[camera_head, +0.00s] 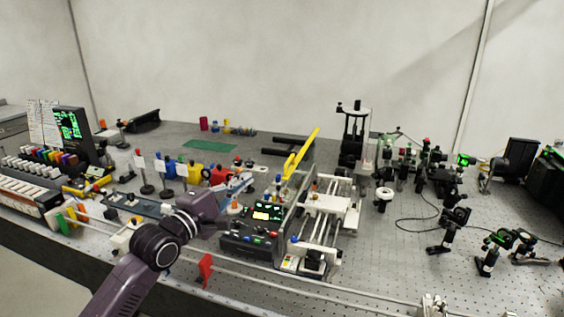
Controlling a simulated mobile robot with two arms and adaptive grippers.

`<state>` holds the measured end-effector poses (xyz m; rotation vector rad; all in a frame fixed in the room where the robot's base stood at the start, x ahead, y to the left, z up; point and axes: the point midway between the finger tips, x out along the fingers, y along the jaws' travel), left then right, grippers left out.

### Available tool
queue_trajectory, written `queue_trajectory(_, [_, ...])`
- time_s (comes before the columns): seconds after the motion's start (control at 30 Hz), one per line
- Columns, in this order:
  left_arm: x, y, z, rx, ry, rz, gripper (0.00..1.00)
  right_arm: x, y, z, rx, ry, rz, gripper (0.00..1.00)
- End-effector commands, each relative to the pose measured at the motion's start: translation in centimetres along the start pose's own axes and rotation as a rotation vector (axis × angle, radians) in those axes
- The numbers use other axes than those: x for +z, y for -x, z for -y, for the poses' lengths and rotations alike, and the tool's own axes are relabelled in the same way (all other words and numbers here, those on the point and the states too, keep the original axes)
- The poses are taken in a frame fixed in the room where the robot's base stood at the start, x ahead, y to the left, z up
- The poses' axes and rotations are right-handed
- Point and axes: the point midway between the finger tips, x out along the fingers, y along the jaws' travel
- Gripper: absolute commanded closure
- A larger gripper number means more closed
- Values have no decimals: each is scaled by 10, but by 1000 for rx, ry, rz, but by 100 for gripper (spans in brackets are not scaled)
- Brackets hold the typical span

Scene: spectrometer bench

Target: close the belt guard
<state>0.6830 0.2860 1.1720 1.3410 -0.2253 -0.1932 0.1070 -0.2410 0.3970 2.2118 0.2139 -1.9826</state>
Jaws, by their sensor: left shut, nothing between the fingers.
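A yellow bar-like piece (301,154), which looks like the belt guard, stands tilted up at the middle of the bench, its upper end leaning to the right. Its lower end is near a white frame with rails (327,204); the hinge is too small to make out. My left gripper (247,181) is shut and empty, to the left of the yellow piece and apart from it in the picture. My right gripper is not in view.
A red lever-like piece (205,270) and a long rail (330,290) run along the front edge. Coloured blocks (196,171) and small posts stand left of my gripper. Optics on posts (455,215) and a cable fill the right side. A green mat (208,146) lies behind.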

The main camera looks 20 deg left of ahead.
Motion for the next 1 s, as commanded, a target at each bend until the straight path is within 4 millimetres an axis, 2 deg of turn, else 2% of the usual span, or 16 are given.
queue_trajectory(0.3, [0, -56, -3, -1, -2, -1, 100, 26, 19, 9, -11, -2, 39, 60])
queue_trajectory(0.53, [1, -96, -2, -2, -6, -2, 100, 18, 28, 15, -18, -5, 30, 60])
queue_trajectory(0.6, [17, -98, -2, -3, 0, 3, 100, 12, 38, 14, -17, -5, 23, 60])
queue_trajectory(0.73, [31, -101, -1, -3, -2, 1, 100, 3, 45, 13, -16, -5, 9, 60])
queue_trajectory(1.0, [40, -103, 2, -3, -5, -1, 100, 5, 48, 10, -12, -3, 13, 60])
